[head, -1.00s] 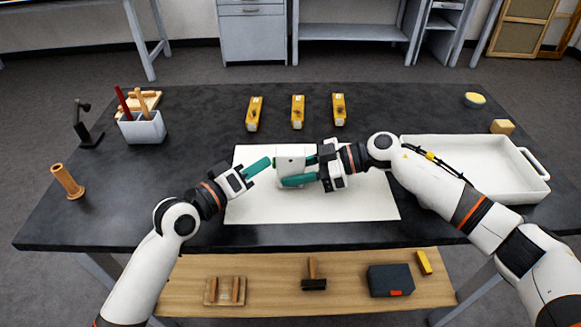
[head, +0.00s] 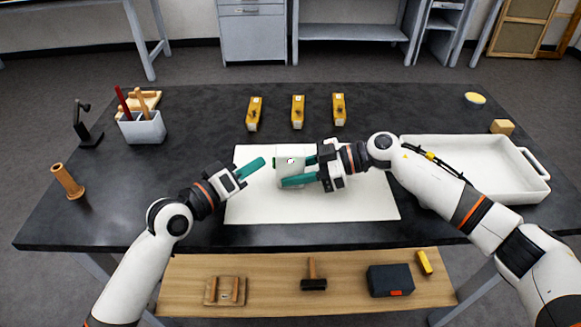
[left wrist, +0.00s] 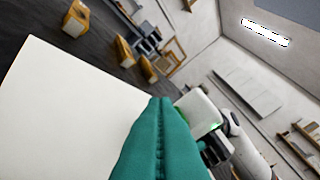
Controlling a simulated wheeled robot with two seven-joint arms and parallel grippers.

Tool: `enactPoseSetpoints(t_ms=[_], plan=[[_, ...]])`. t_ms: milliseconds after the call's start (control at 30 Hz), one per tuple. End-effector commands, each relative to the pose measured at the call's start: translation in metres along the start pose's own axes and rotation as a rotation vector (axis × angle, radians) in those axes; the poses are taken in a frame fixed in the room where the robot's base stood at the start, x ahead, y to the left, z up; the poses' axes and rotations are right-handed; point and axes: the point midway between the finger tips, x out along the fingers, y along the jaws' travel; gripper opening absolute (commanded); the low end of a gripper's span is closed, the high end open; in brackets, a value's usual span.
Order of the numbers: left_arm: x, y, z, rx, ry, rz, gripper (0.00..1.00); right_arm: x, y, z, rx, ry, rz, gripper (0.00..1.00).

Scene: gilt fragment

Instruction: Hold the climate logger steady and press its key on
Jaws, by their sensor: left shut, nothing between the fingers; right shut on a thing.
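The climate logger (head: 290,160) is a small white box above the white mat (head: 350,205) in the head view. My right gripper (head: 298,173) is shut on it from the right, with one teal finger along its near side. A green glow shows on the logger's left side. The logger (left wrist: 196,108) also shows in the left wrist view, with the green glow at its lower edge. My left gripper (head: 262,163) is shut and empty, its teal fingertips a small gap left of the logger. The key itself is too small to make out.
Several yellow blocks (head: 298,112) stand behind the mat. A white tray (head: 530,190) is at the right. A pen holder (head: 143,130), a dark stand (head: 84,128) and a wooden spool (head: 67,181) are at the left. The table's left front is clear.

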Motion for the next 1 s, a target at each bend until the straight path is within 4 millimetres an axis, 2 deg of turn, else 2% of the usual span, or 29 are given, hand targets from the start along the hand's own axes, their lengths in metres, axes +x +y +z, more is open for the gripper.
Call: enactPoseSetpoints(t_ms=[167,700,1000], plan=[[-0.004,0.003,0.003,0.002,0.000,0.002,0.00,0.000,0.000,0.000,0.000,0.000,0.000,0.20],[-0.039,0.029,0.028,0.001,0.002,0.002,0.00,0.000,0.000,0.000,0.000,0.000,0.000,0.20],[-0.042,0.031,0.030,0.000,0.000,0.001,0.00,0.000,0.000,0.000,0.000,0.000,0.000,0.20]])
